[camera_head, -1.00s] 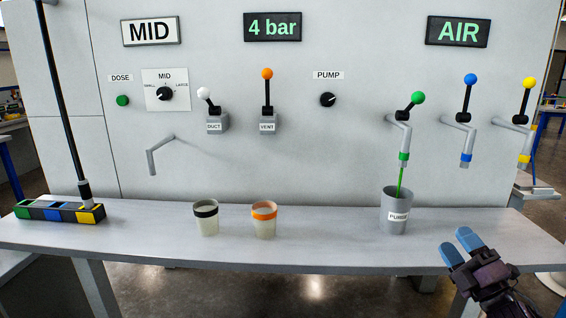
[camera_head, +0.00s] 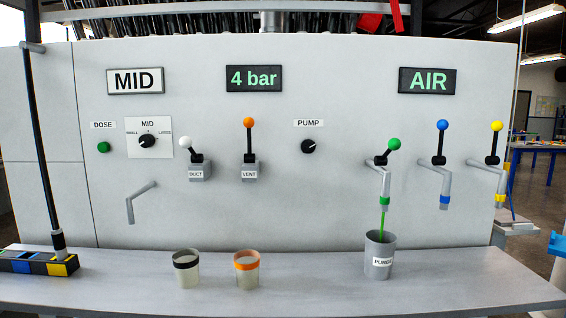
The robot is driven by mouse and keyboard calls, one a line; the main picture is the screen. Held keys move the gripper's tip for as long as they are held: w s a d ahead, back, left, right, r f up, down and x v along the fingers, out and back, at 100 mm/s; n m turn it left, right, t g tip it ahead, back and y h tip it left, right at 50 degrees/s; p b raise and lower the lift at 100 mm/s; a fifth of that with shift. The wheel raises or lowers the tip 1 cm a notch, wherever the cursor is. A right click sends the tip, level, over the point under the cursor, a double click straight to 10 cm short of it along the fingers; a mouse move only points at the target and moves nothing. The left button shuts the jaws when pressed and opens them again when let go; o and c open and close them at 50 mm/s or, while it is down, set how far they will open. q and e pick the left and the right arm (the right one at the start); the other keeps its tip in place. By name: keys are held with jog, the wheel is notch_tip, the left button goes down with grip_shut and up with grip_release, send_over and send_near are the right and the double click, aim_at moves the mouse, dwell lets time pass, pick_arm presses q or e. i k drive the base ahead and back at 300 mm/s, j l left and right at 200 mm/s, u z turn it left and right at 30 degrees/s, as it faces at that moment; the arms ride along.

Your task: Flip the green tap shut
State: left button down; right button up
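The green tap (camera_head: 384,172) is on the wall panel at right of centre. Its black lever, with a green ball (camera_head: 394,144) on top, leans up and to the right. A thin green stream (camera_head: 382,222) runs from its green-banded spout into the grey PURGE cup (camera_head: 378,262) on the bench below. At the right edge, a blue piece that looks like a fingertip of my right gripper (camera_head: 558,244) shows, well to the right of the tap and apart from it. The rest of that gripper is out of frame. My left gripper is not in view.
Blue (camera_head: 442,125) and yellow (camera_head: 496,126) taps stand to the right, levers upright. Two cups, black-banded (camera_head: 186,270) and orange-banded (camera_head: 246,270), sit on the bench (camera_head: 310,285). The VENT lever (camera_head: 249,140) is upright. The space before the green tap is clear.

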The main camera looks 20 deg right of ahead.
aim_at(394, 144)
jog(key=z, duration=1.25)
